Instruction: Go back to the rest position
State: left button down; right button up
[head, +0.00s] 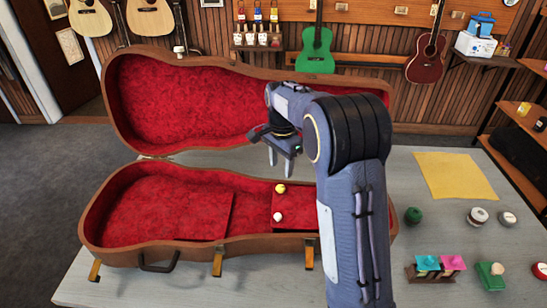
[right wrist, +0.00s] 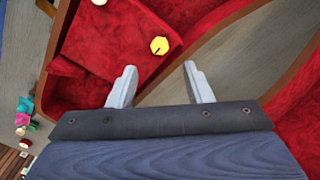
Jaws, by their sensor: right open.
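My right gripper (head: 283,157) is open and empty, held above the open instrument case near the hinge side. In the right wrist view its two fingers (right wrist: 158,86) stand apart with nothing between them. The red-lined case (head: 150,253) lies open on the table, its lid (head: 185,95) raised at the back. A yellow object (head: 280,188) and a white object (head: 278,216) rest in the case's right part; the yellow one also shows in the right wrist view (right wrist: 159,45). My right arm covers part of the case's right side. My left gripper is not in view.
On the table (head: 405,170) to the right lie a yellow cloth (head: 455,176), several small round items, a pink and teal set on a brown holder (head: 432,276), and a green block (head: 490,276). Guitars and ukuleles hang on the back wall; shelves stand at the right.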

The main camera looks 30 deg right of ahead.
jog(key=s+a+r+n+t+y, duration=0.2)
jog(key=s+a+r+n, duration=0.15)
jog(key=s, duration=0.55)
jog(key=s+a+r+n+t+y, duration=0.1)
jog(key=s+a+r+n+y, duration=0.2)
jog(key=s, duration=0.6)
jog(key=s+a+f+n+t, duration=0.1)
jog(key=s+a+n, duration=0.1)
jog(key=s, duration=0.3)
jog(key=s+a+f+n+t+h, duration=0.1)
jog(key=s+a+f+n, duration=0.1)
jog(key=s+n, duration=0.3)
jog(key=shift+s+a+t, duration=0.3)
jog(key=shift+s+a, duration=0.3)
jog(key=shift+a, duration=0.25)
jog(key=shift+f, duration=0.1)
